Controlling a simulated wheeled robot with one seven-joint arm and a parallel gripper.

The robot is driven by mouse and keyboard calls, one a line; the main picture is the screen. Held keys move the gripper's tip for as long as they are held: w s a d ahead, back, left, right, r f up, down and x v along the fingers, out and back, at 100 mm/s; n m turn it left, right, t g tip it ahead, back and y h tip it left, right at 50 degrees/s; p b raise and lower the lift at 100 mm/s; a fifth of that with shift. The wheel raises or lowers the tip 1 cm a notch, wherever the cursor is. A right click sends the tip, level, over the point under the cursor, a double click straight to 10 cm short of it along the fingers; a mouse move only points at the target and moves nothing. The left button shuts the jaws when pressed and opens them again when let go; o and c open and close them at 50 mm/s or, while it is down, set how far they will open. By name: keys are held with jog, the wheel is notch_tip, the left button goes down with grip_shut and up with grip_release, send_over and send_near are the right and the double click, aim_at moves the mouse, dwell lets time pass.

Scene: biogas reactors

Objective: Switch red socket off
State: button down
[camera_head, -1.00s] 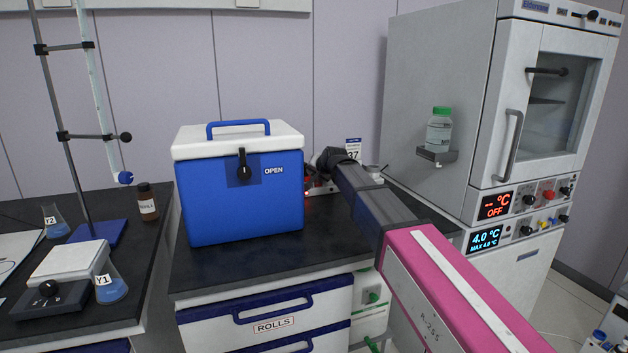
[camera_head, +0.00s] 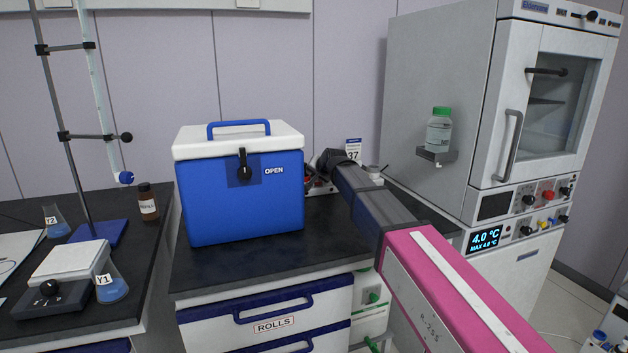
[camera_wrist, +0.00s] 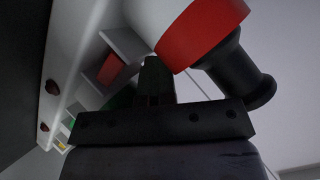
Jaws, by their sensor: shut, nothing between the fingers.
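The red rocker switch (camera_wrist: 109,70) sits in a recess on the white socket strip (camera_wrist: 75,40) in the wrist view and looks unlit. A red-banded plug (camera_wrist: 205,28) with a black end is just right of it. My gripper (camera_wrist: 155,72) is shut and empty, its dark fingertips close to the right of the red switch; I cannot tell whether they touch it. In the head view the socket strip (camera_head: 325,188) shows only partly behind the blue cooler box, and my arm hides the rest and the fingertips.
The blue cooler box (camera_head: 245,205) stands close left of my arm on the black bench. The oven (camera_head: 440,95) stands to the right, its upper display (camera_head: 495,206) dark and its lower display (camera_head: 484,238) lit. A green-capped bottle (camera_head: 439,130) sits on its side shelf.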

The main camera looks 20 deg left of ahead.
jog(key=shift+d+f, duration=0.2)
jog(key=shift+f, duration=0.05)
jog(key=shift+d+r, duration=0.25)
jog(key=shift+r, duration=0.5)
jog(key=shift+r, duration=0.1)
jog(key=shift+s+d+r, duration=0.15)
jog(key=shift+s+r, duration=0.1)
jog(key=shift+r, duration=0.55)
jog(key=shift+s+d+r, duration=0.15)
jog(key=shift+s+r, duration=0.1)
jog(key=shift+r, duration=0.5)
jog(key=shift+s+d+r, duration=0.15)
jog(key=shift+s+r, duration=0.1)
jog(key=shift+r, duration=0.55)
